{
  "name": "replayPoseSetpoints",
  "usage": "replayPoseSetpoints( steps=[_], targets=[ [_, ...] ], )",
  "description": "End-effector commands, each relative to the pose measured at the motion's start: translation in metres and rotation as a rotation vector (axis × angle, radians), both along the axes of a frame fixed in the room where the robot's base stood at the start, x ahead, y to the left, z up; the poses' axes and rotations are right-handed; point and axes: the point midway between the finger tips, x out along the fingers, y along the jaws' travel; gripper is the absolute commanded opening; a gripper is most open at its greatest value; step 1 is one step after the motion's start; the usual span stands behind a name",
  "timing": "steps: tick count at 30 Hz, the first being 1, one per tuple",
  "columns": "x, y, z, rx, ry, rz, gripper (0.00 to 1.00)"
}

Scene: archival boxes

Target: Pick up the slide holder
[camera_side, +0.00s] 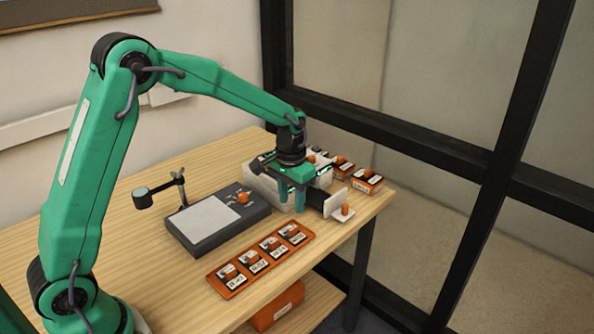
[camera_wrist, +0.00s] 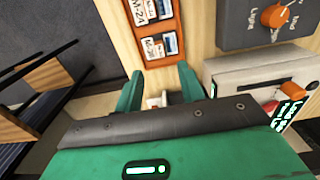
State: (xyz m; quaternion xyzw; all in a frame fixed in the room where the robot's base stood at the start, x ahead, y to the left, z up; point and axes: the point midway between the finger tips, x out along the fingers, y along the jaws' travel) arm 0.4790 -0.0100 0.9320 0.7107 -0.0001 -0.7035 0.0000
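My gripper (camera_side: 292,203) points down near the table's right end. Its two green fingers stand apart in the wrist view (camera_wrist: 158,82), and I see nothing clamped between them. A small white piece with an orange knob (camera_side: 344,211) sits by the table edge, just right of my gripper. I cannot tell which of these is the slide holder.
A dark light box (camera_side: 205,240) with an orange dial lies left of my gripper. A pale box (camera_side: 262,183) stands right behind my gripper. Small orange and white boxes (camera_side: 368,183) sit at the back right. A small stand (camera_side: 180,188) is at the back left. The table's front left is bare.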

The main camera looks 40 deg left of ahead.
Motion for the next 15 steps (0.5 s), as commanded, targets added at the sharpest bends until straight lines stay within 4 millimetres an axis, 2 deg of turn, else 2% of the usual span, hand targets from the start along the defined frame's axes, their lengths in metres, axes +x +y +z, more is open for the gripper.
replayPoseSetpoints(
  steps=[3,11,15],
  targets=[
    [0.004,-0.001,-0.007,0.0,0.009,0.0,0.39],
    [0.004,0.0,-0.011,0.0,0.011,0.0,0.39],
    [0.004,0.0,-0.022,0.0,0.013,0.0,0.39]
  ],
)
